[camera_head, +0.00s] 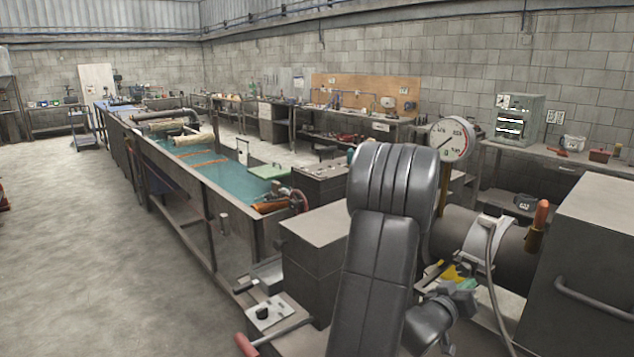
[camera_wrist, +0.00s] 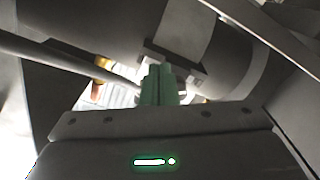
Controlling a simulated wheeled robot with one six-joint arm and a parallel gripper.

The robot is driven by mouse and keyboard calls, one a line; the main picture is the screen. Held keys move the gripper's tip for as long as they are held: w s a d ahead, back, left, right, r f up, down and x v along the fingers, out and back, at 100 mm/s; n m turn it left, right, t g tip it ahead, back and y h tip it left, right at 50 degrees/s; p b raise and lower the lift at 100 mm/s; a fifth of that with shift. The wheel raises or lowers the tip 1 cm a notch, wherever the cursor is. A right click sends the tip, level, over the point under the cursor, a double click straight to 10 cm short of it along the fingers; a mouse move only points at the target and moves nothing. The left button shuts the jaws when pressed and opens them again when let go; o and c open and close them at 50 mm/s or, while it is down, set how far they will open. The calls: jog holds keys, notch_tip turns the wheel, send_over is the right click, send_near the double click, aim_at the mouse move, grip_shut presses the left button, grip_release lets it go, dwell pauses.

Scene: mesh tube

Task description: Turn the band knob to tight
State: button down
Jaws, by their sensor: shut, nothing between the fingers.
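A dark cylindrical tube (camera_head: 515,245) lies at the right in the head view, with a pale metal band (camera_head: 482,243) around it. In the wrist view the tube (camera_wrist: 90,28) crosses the top, and the band (camera_wrist: 184,38) ends in a dark bracket (camera_wrist: 172,62). My gripper (camera_wrist: 158,72) is shut and empty, its green fingertips just in front of that bracket. I cannot tell whether they touch it. My gripper (camera_head: 466,285) shows partly in the head view, below the band. No band knob is clearly visible; the fingers may cover it.
A round gauge (camera_head: 451,139) stands above the tube's left part. An orange-handled lever (camera_head: 538,226) and a grey cabinet (camera_head: 590,250) are at the right. A hose (camera_head: 494,285) hangs beside the band. A small plate with a black knob (camera_head: 264,313) sits lower left.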

jog(key=shift+w+r, duration=0.15)
jog(key=shift+w, duration=0.05)
dwell(0.6)
jog(key=shift+w+a+f+b, duration=0.35)
jog(key=shift+a+f+b, duration=0.1)
jog(key=shift+b, duration=1)
jog(key=shift+w+a+f+b, duration=0.2)
jog(key=shift+w+b, duration=0.15)
jog(key=shift+b, duration=0.3)
jog(key=shift+w+a+r, duration=0.1)
jog(key=shift+r, duration=0.05)
jog(key=shift+b, duration=0.3)
jog(key=f+b+v, duration=0.1)
jog(key=v, duration=0.5)
jog(key=shift+b, duration=0.4)
